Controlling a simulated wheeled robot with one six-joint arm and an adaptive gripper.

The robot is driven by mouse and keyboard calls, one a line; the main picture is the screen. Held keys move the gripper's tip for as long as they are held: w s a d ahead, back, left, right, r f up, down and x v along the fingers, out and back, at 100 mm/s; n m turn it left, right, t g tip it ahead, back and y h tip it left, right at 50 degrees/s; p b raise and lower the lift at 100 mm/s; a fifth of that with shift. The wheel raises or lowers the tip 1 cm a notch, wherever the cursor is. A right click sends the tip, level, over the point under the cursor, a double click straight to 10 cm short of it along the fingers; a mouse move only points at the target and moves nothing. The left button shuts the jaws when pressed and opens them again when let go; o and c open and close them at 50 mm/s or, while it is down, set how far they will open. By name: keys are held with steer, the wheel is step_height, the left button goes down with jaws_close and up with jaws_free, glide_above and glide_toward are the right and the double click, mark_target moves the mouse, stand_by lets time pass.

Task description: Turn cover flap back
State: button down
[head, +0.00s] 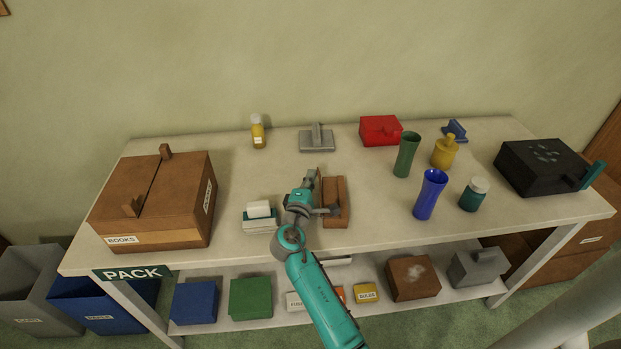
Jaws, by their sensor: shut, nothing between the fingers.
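No part is marked as the cover flap. The brown carton (190,219) labelled BOOKS, at the left of the table, has a top split by a dark seam into two panels (175,173), each with an upright wooden tab; the panels look closed. A brown wooden block piece (341,190) with a raised strip, perhaps the vise or a hinged cover, lies at the table's middle. My gripper (333,210) is shut and empty, beside or over this piece's left side; I cannot tell whether it touches. My arm hides part of the piece's left side.
A white-and-teal stack (260,217) lies left of my arm. Behind stand a yellow bottle (258,131), a grey block (317,140) and a red box (380,130). The centre-left tabletop is clear.

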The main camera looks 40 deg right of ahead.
steer(key=shift+s+d+r+m, duration=0.15)
steer(key=shift+m, duration=0.45)
steer(key=shift+s+d+r+m+y, duration=0.2)
steer(key=shift+s+d+m+y, duration=0.1)
steer(key=shift+m, duration=0.5)
steer(key=m, duration=0.2)
steer(key=d+m, duration=0.1)
steer(key=shift+s+r+g+y, duration=0.25)
steer(key=shift+s+g+y, duration=0.05)
steer(key=shift+s+g, duration=0.1)
steer(key=shift+s+d+m+y, duration=0.3)
steer(key=shift+m, duration=0.5)
steer(key=shift+s+d, duration=0.1)
steer(key=shift+d, duration=0.05)
steer(key=shift+s, duration=0.1)
